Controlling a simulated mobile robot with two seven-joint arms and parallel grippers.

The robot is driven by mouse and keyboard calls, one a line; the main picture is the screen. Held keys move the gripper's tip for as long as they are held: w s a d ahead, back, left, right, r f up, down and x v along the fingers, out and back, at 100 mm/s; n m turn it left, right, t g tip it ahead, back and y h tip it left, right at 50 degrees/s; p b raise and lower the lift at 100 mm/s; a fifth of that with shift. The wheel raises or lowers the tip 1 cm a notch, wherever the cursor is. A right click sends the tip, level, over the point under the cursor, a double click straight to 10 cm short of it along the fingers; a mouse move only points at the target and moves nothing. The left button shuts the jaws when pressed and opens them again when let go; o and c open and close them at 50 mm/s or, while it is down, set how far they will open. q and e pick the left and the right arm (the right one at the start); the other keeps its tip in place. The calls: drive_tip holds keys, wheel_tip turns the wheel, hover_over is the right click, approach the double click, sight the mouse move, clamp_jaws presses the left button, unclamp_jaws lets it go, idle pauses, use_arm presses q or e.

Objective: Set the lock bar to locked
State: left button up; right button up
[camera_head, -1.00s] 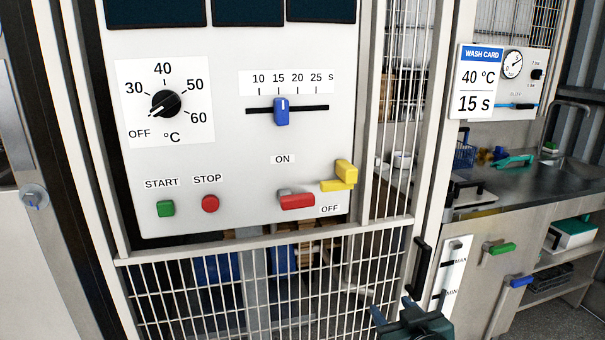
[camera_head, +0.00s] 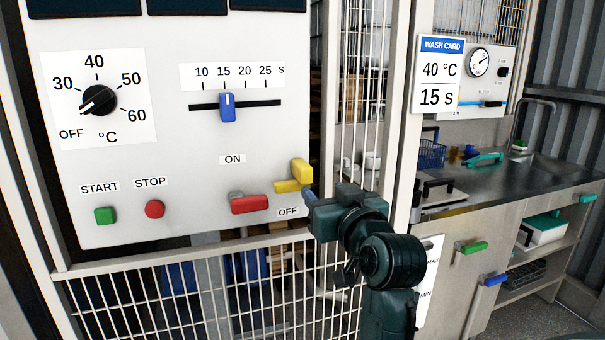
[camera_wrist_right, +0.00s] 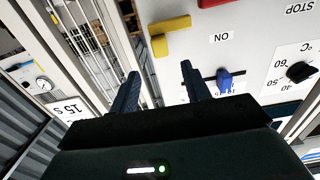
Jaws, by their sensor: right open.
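A yellow bar (camera_head: 302,172), which looks like the lock bar, sits at the panel's lower right edge, beside the red switch handle (camera_head: 251,204). It has an upright block and a flatter piece reaching left toward the red handle. The red handle lies between the ON and OFF labels, nearer OFF. My right gripper (camera_head: 326,195) is just right of and below the yellow bar, apparently apart from it. In the right wrist view its open, empty fingers (camera_wrist_right: 160,70) point toward the yellow bar (camera_wrist_right: 170,27). My left gripper is not in view.
The white panel also carries a temperature dial (camera_head: 97,99), a blue slider (camera_head: 227,107), a green START button (camera_head: 105,215) and a red STOP button (camera_head: 154,209). Wire mesh (camera_head: 200,300) runs below and right of it. A steel sink counter (camera_head: 480,190) stands at right.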

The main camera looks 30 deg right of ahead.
sight(307, 175)
drive_tip(key=x, duration=1.1)
drive_tip(key=shift+w+d+p, duration=0.15)
drive_tip(key=shift+w+p, duration=0.2)
drive_tip(key=shift+p, duration=0.05)
clamp_jaws()
